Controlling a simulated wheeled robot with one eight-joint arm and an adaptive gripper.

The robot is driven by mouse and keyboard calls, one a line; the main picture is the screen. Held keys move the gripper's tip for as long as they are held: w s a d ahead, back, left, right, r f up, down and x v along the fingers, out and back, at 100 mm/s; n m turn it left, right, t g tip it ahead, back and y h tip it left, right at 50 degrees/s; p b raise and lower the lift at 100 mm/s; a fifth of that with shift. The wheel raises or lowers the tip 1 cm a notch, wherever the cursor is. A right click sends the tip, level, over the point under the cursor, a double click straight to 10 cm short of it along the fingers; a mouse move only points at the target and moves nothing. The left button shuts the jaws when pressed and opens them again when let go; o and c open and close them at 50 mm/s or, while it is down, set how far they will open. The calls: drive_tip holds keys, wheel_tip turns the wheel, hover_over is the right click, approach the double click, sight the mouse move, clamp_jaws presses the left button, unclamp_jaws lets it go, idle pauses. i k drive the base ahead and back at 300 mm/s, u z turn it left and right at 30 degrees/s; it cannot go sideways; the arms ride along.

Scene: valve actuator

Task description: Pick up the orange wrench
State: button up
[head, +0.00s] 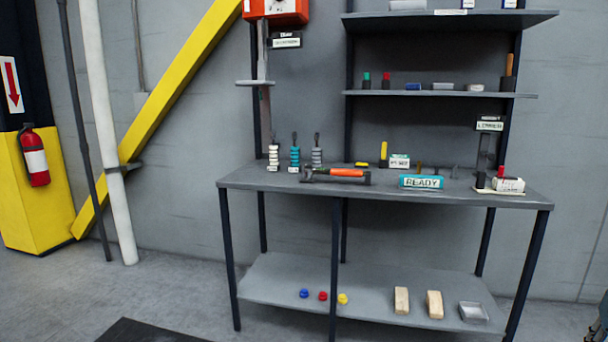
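My gripper is not recognisable in the head view.
A teal READY block (421,182) sits right of the wrench. Several small upright tools (295,156) stand behind it to the left. Shelves (440,94) overhang the bench's back right. A fire extinguisher (35,160) is far left. Floor (180,295) left of the bench is mostly clear.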

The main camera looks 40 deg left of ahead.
sight(308, 174)
drive_tip(key=u, duration=0.5)
drive_tip(key=i, duration=1.15)
drive_tip(key=u, duration=0.5)
